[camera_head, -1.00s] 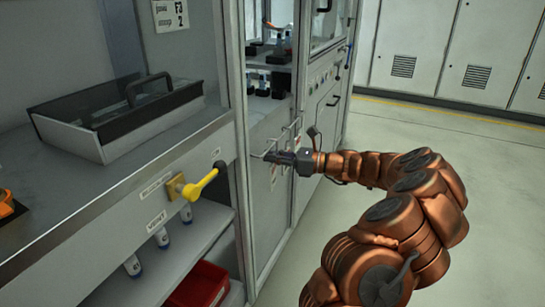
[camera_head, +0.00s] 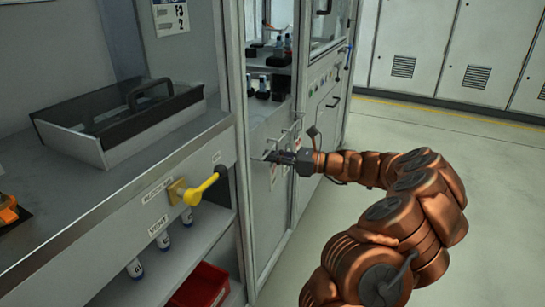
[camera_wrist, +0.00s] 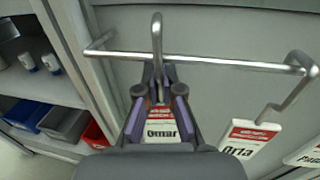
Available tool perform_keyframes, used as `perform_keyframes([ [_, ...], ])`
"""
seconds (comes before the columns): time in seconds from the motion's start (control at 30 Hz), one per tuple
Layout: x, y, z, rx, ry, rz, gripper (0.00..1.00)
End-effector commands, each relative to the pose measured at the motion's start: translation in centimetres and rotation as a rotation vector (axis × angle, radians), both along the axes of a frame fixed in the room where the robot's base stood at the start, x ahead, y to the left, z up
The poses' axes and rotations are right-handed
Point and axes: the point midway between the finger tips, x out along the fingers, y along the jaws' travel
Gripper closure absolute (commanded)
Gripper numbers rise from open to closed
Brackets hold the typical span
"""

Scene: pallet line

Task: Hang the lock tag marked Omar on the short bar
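The Omar lock tag (camera_wrist: 162,130), white with a red band, sits between the fingers of my gripper (camera_wrist: 159,88) in the wrist view. The fingers appear shut on it. Its metal hook (camera_wrist: 157,32) rises past the fingertips and crosses a thin horizontal metal bar (camera_wrist: 220,62). I cannot tell whether the hook is around the bar or only in front of it. In the head view my gripper (camera_head: 277,157) is at the cabinet front, beside the bars there; the tag's name cannot be read in that view.
An Orta tag (camera_wrist: 247,140) hangs by its hook near the bar's right end, with another tag (camera_wrist: 306,154) farther right. A shelf with blue, grey and red bins (camera_wrist: 94,134) is at left. In the head view a yellow handle (camera_head: 203,188) projects from the counter front.

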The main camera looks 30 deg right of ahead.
Motion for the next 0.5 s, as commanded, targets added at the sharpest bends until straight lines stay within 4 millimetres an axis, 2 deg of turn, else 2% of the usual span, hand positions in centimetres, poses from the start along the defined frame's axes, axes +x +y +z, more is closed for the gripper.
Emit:
perform_keyframes([
  [0.5,-0.86,-0.6,0.1,-0.001,0.001,-0.002,1.0],
])
